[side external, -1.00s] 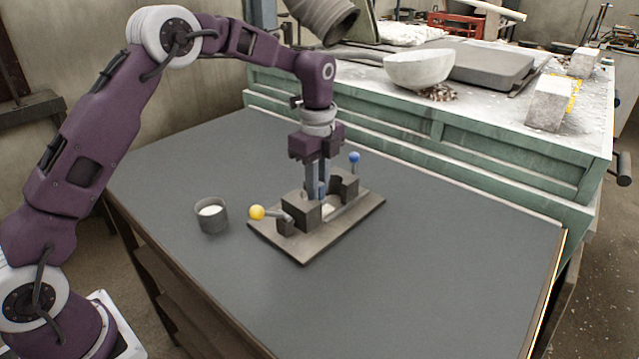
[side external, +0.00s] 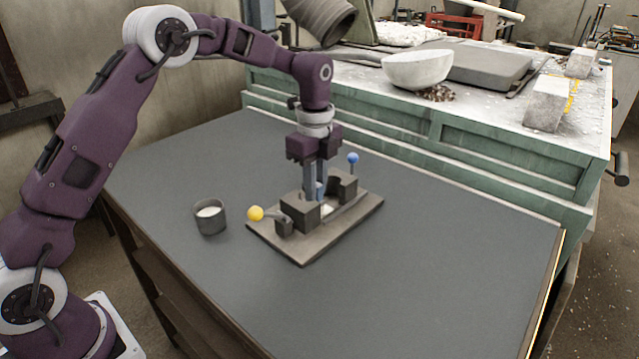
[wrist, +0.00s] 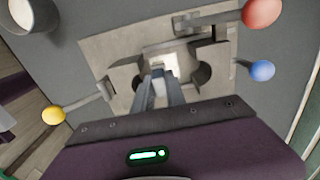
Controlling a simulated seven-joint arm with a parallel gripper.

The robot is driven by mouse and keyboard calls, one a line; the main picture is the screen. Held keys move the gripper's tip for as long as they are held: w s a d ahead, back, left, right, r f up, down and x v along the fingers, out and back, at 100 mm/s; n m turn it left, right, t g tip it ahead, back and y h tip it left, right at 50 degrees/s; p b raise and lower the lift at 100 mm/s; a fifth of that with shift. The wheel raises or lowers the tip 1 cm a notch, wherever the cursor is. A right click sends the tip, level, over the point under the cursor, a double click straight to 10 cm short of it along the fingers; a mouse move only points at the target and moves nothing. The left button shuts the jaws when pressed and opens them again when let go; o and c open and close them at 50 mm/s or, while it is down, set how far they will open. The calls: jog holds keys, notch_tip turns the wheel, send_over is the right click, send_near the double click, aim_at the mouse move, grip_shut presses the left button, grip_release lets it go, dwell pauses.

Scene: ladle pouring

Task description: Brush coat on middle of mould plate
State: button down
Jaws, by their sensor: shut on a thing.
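The mould plate (side external: 302,252) is a grey-brown slab on the dark table; it also shows in the wrist view (wrist: 97,50). Two dark mould blocks (side external: 299,213) with curved cut-outs stand on it, with a gap between them. My gripper (side external: 315,196) points straight down into that gap, shut on a small brush with a blue part (side external: 320,188) showing between the fingers. In the wrist view my fingertips (wrist: 158,76) are over the middle of the plate, beside a pale whitish patch (wrist: 163,63). The brush's tip is mostly hidden, so I cannot tell whether it touches the plate.
A dark pot (side external: 210,218) with white contents stands left of the plate. A yellow ball handle (side external: 255,213), a blue ball (side external: 352,158) and a red ball (wrist: 262,13) stick out around the blocks. A green cluttered bench (side external: 480,165) stands behind.

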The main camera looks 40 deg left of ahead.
jog(key=shift+w+f, duration=0.1)
jog(key=shift+w, duration=1.2)
jog(key=shift+s, duration=0.1)
jog(key=shift+s+r, duration=0.3)
jog(key=shift+r, duration=0.2)
jog(key=shift+s+r, duration=0.25)
jog(key=shift+r, duration=0.25)
notch_tip(320, 180, up, 10)
notch_tip(320, 180, down, 11)
jog(key=shift+r, duration=0.15)
jog(key=shift+f, duration=0.6)
dwell(0.9)
